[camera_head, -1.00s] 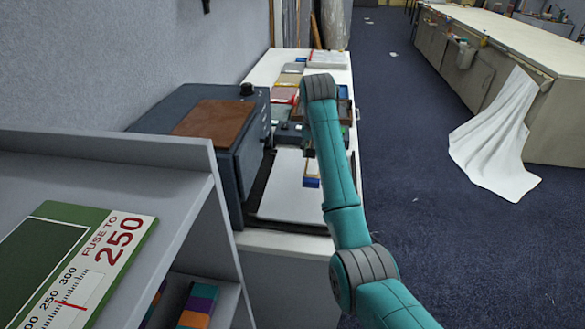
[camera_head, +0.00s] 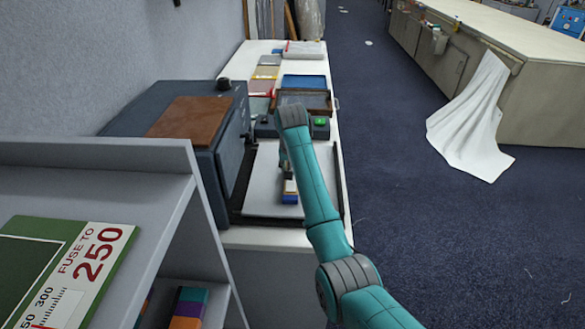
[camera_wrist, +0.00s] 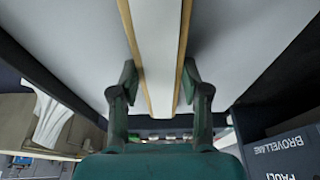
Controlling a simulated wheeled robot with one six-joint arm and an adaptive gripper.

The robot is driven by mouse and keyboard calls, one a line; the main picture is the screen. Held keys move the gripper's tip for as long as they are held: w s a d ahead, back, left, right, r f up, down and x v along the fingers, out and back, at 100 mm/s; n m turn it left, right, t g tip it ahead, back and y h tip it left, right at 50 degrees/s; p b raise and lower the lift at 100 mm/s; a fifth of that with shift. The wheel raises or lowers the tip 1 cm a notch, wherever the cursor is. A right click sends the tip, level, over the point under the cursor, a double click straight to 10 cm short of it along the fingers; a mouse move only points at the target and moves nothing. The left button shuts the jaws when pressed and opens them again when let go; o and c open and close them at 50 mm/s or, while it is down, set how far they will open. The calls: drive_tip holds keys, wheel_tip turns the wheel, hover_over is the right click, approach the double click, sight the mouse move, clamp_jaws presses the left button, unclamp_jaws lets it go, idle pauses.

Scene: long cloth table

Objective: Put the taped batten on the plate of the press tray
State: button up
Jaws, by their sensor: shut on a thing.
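The taped batten (camera_head: 290,189) is a narrow strip with a pale face and a blue end. In the wrist view the batten (camera_wrist: 157,40) shows a whitish band between two wooden edges. My gripper (camera_wrist: 160,78) is shut on its two long sides. In the head view my gripper (camera_head: 287,170) is partly hidden behind my teal arm. The batten is over the pale grey plate (camera_head: 262,190) of the dark-edged press tray (camera_head: 238,213). I cannot tell whether it touches the plate.
The dark press (camera_head: 227,150) with a brown top panel stands just left of the tray. Behind are a wooden-framed tray (camera_head: 313,101), a blue tray (camera_head: 304,81) and several coloured items. A grey shelf (camera_head: 95,180) is at the near left.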

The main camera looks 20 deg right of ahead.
drive_tip(key=o, duration=1.2)
drive_tip(key=v, duration=1.2)
drive_tip(key=shift+s, duration=0.1)
